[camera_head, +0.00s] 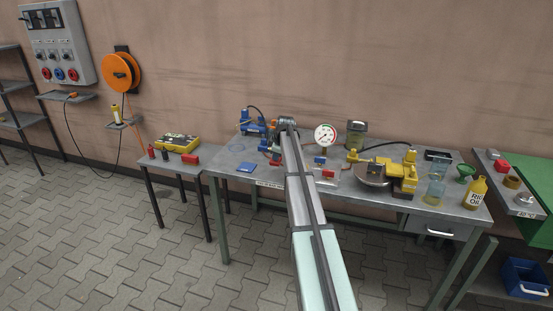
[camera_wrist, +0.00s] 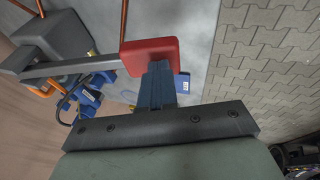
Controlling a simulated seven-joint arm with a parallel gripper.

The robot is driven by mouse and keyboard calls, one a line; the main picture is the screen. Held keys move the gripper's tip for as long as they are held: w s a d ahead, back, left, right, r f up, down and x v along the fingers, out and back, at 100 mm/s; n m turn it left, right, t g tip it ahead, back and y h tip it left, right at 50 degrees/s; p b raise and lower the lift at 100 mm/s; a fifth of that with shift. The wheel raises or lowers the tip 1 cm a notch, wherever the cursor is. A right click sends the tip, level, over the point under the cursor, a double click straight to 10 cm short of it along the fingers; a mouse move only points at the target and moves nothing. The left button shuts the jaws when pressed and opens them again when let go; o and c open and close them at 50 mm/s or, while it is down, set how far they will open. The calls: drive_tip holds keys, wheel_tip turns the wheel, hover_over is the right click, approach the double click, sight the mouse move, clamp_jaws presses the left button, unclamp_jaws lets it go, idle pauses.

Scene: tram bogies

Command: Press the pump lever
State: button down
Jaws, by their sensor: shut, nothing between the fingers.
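The pump lever (camera_wrist: 55,69) is a grey bar with a red block-shaped end (camera_wrist: 150,53) in the wrist view. It runs left from the red end to a dark grey housing (camera_wrist: 52,40). My gripper (camera_wrist: 156,66) has its blue fingers shut together and empty. The fingertips overlap the near edge of the red end in the picture; I cannot tell whether they touch it. In the head view my arm reaches over the workbench (camera_head: 228,170) and hides the lever.
A pressure gauge (camera_head: 325,135) stands right of my arm. A blue device (camera_head: 252,122) sits to the left on the bench, with a blue pad (camera_head: 246,167) in front. A yellow machine (camera_head: 401,180) and an oil bottle (camera_head: 475,193) stand to the right. Copper pipes (camera_wrist: 123,22) run near the lever.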

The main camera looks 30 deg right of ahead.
drive_tip(key=v, duration=1.2)
drive_tip(key=shift+a, duration=0.4)
drive_tip(key=shift+w, duration=0.1)
idle(1.5)
drive_tip(key=s+a+f+m+g, duration=0.2)
drive_tip(key=s+a+f+m, duration=0.3)
drive_tip(key=s+f, duration=0.6)
drive_tip(key=s+a+f+m+g, duration=0.1)
drive_tip(key=s+a+f+m, duration=0.3)
drive_tip(key=s+a+f, duration=0.65)
drive_tip(key=s+a+f+m+g, duration=0.2)
drive_tip(key=s+f+m, duration=0.2)
drive_tip(key=s+f, duration=0.8)
drive_tip(key=s+a+f+n+g, duration=0.1)
drive_tip(key=s+a+f, duration=0.4)
drive_tip(key=s, duration=0.6)
drive_tip(key=s+a+f+n+g, duration=0.1)
drive_tip(key=s+a+f+g, duration=0.2)
drive_tip(key=s+a+f, duration=0.3)
drive_tip(key=s+a+f+n+g, duration=0.1)
drive_tip(key=s+a+f, duration=0.4)
drive_tip(key=s+f, duration=0.5)
drive_tip(key=s+g, duration=0.1)
drive_tip(key=s, duration=0.5)
drive_tip(key=shift+a+f+g, duration=0.35)
drive_tip(key=shift+f+g, duration=0.05)
